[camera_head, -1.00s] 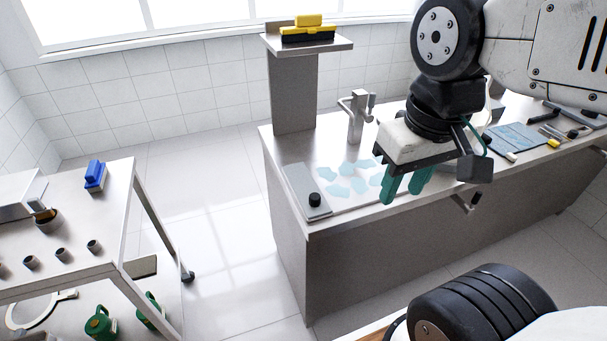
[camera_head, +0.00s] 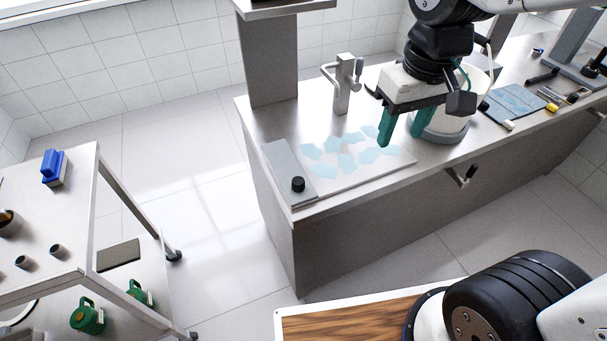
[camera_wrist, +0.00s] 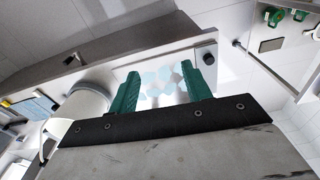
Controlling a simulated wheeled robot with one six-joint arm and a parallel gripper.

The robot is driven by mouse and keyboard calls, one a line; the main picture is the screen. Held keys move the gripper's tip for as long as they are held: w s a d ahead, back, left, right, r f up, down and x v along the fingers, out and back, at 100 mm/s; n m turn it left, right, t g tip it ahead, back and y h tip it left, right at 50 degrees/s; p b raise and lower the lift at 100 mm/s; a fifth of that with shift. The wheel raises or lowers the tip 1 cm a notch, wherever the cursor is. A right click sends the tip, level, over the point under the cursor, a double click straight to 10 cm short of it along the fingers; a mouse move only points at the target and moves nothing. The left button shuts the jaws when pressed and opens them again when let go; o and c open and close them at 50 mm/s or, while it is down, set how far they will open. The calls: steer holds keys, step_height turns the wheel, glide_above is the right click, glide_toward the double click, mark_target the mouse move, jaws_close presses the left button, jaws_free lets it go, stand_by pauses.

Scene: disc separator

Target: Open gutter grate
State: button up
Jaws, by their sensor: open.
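A narrow grey plate with a black knob, which looks like the gutter grate (camera_head: 285,160), lies flat at the left end of the steel counter (camera_head: 350,202). Its knob (camera_head: 297,184) stands up near the front edge. The plate appears shut. It also shows in the wrist view (camera_wrist: 206,68), with the knob near its upper right. My gripper (camera_head: 403,137) is open and empty, its two green fingers pointing down above the counter, to the right of the plate and clear of it. In the wrist view the fingers (camera_wrist: 168,68) frame pale blue pieces.
Pale blue flat pieces (camera_head: 345,160) lie beside the plate. A tap (camera_head: 346,85) stands behind them. A white round container (camera_head: 450,122) is close to the right of my gripper. A steel trolley (camera_head: 75,215) stands at left, with open floor between.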

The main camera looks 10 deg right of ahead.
steer(key=w+a+f+n, duration=0.3)
steer(key=w+a+f, duration=0.4)
steer(key=a, duration=0.2)
steer(key=n, duration=0.1)
glide_above(298, 181)
steer(key=shift+g, duration=0.4)
step_height(298, 181, down, 6)
steer(key=shift+d+f, duration=0.15)
steer(key=shift+f, duration=0.35)
step_height(298, 181, down, 7)
steer(key=shift+f, duration=0.2)
jaws_close()
steer(key=shift+w+r, duration=0.1)
